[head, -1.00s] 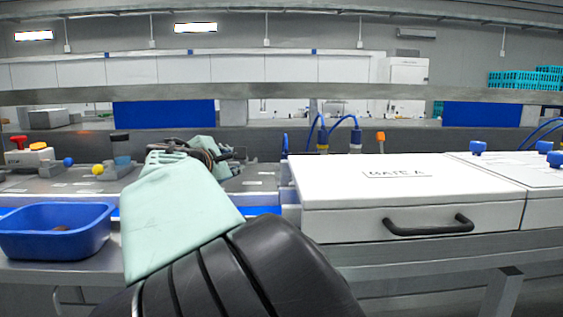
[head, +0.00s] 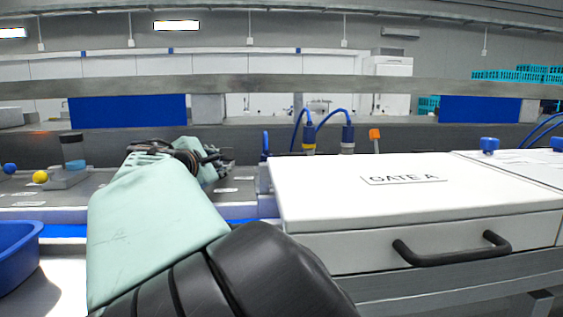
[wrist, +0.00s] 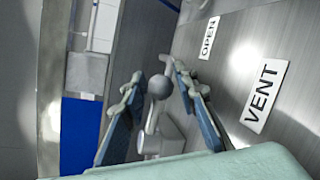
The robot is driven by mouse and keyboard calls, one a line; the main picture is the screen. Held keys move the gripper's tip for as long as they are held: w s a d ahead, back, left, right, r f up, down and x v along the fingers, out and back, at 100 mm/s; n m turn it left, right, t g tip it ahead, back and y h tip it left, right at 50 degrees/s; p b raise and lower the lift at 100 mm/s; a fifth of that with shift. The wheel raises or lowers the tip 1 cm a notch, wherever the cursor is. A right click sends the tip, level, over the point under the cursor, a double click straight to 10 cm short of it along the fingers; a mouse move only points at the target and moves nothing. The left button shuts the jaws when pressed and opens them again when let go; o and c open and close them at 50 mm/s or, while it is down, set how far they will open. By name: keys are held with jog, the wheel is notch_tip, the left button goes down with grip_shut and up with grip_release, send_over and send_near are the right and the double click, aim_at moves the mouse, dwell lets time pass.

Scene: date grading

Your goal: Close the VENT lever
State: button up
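In the wrist view a white VENT label (wrist: 263,96) and an OPEN label (wrist: 208,37) are on a grey metal panel (wrist: 225,75). A lever with a round grey knob (wrist: 159,87) stands beside the labels. My gripper (wrist: 154,78) is open, with one finger on each side of the knob in the picture. I cannot tell whether either finger touches it. In the head view my gripper (head: 222,160) is over the far side of the metal counter, mostly behind my own pale green arm cover. The VENT lever is hidden there.
A white box marked GATE A (head: 405,200) with a black handle (head: 452,249) stands close on the right. Blue hoses (head: 328,117) and an orange-topped lever (head: 375,136) are behind it. Left are a yellow ball knob (head: 40,177) and a blue tub (head: 15,255).

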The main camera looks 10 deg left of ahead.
grip_shut()
